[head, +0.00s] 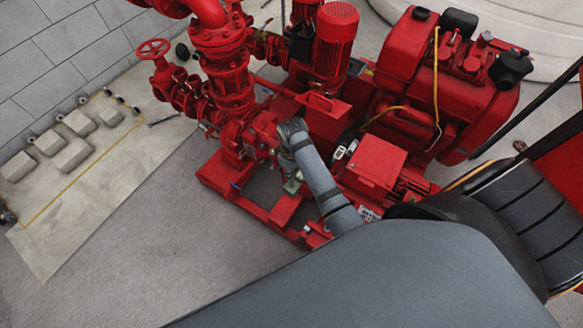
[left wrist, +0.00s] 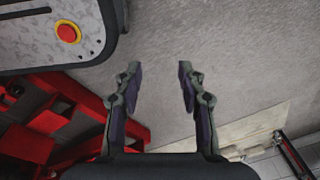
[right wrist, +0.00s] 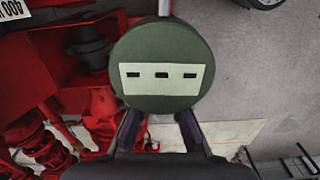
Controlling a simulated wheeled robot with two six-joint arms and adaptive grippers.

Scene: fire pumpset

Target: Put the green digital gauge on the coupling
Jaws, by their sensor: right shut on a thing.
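The green digital gauge (right wrist: 162,48) is a round dark green disc with a pale face plate and dark slots; a grey stem shows at its top edge. My right gripper (right wrist: 160,122) is shut on it in the right wrist view, and the gauge hides the fingertips. In the head view, my right gripper (head: 291,184) is low beside the red pumpset, with only a small green patch showing. A dark round part (right wrist: 90,42) left of the gauge may be the coupling; I cannot tell. My left gripper (left wrist: 160,78) is open and empty above the floor.
The red pumpset (head: 372,165) with pipes, motor and engine fills the middle. A beige slab (head: 105,165) with grey blocks lies left. Open grey floor (head: 140,265) lies front left. The left wrist view shows red frame parts and a red button (left wrist: 67,33) on a grey panel.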

